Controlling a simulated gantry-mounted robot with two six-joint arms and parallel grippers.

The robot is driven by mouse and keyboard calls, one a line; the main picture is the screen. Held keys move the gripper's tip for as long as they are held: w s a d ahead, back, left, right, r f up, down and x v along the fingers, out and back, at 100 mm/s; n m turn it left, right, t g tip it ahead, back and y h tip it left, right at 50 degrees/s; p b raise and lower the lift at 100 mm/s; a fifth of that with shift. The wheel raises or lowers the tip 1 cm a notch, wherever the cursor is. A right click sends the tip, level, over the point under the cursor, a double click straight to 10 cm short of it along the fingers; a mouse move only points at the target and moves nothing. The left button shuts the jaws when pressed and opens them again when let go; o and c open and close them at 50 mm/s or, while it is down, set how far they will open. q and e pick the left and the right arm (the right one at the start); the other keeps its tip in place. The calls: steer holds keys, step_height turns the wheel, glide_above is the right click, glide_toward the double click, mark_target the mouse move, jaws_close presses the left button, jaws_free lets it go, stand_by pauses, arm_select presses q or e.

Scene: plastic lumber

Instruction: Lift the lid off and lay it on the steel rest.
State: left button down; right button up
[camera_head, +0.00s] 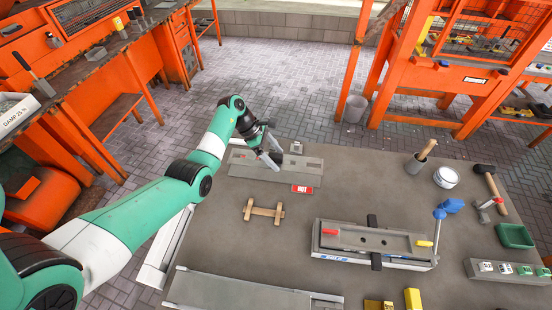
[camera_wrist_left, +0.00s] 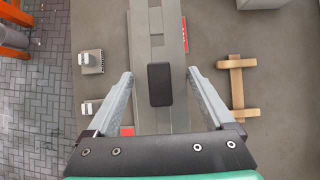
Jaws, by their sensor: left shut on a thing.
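My left gripper (camera_head: 268,158) is over the far left part of the bench. In the left wrist view its fingers (camera_wrist_left: 160,75) stand wide apart, at the two long edges of a grey plate, the lid (camera_wrist_left: 178,108), with a black block on its middle. The lid lies lengthwise over the flat grey steel rest (camera_head: 310,180), which has a red HOT label at its near right corner. I cannot tell whether the lid touches the rest; the arm hides part of both. My right gripper is not in view.
A long grey mould (camera_head: 382,240) with red and yellow levers stands right of centre. A small wooden stand (camera_head: 264,212) lies nearer than the rest. A small metal fitting (camera_head: 296,148) is behind it. A cup, white tub and mallet stand at the right. Bare bench lies between.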

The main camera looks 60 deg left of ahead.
arm_select(q)
steer(key=shift+r, duration=0.1)
steer(key=shift+r+p, duration=0.1)
steer(key=shift+p, duration=0.2)
step_height(320, 180, down, 7)
steer(key=b, duration=0.5)
steer(key=shift+a+f, duration=0.1)
steer(key=shift+f, duration=0.1)
stand_by(0.6)
steer(key=shift+f+b, duration=0.4)
steer(key=shift+f, duration=0.1)
stand_by(0.7)
jaws_free()
